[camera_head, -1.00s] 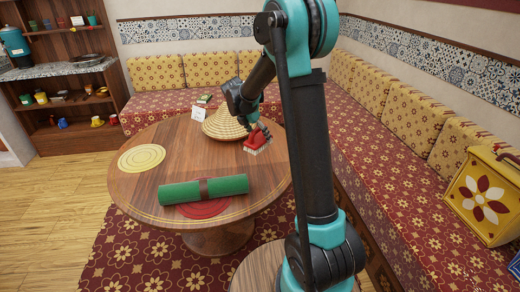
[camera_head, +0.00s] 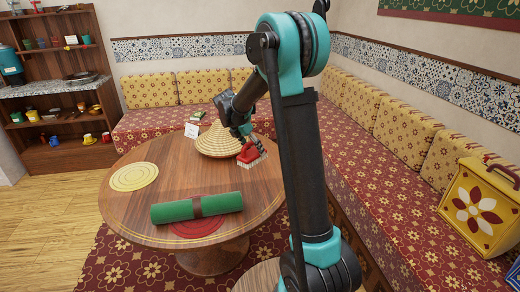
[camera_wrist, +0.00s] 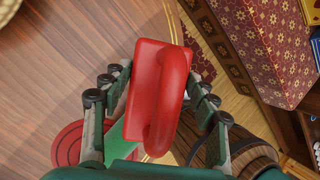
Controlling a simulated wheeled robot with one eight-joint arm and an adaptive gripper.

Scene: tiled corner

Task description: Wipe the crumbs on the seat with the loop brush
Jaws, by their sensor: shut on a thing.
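The loop brush (camera_head: 247,159) is red with a pale bristle edge. It is above the round table's right side in the head view. My gripper (camera_head: 254,146) is shut on it. In the wrist view, the fingers stand on either side of the red brush and its loop handle (camera_wrist: 172,90). The seat (camera_head: 372,190) is a long bench with a red flowered cover, along the right wall and the back. Part of it shows at the upper right of the wrist view (camera_wrist: 265,42). I cannot make out crumbs on it. My arm hides part of the seat.
A yellow flowered box (camera_head: 478,205) stands on the seat at right. Yellow cushions (camera_head: 405,130) line the wall.

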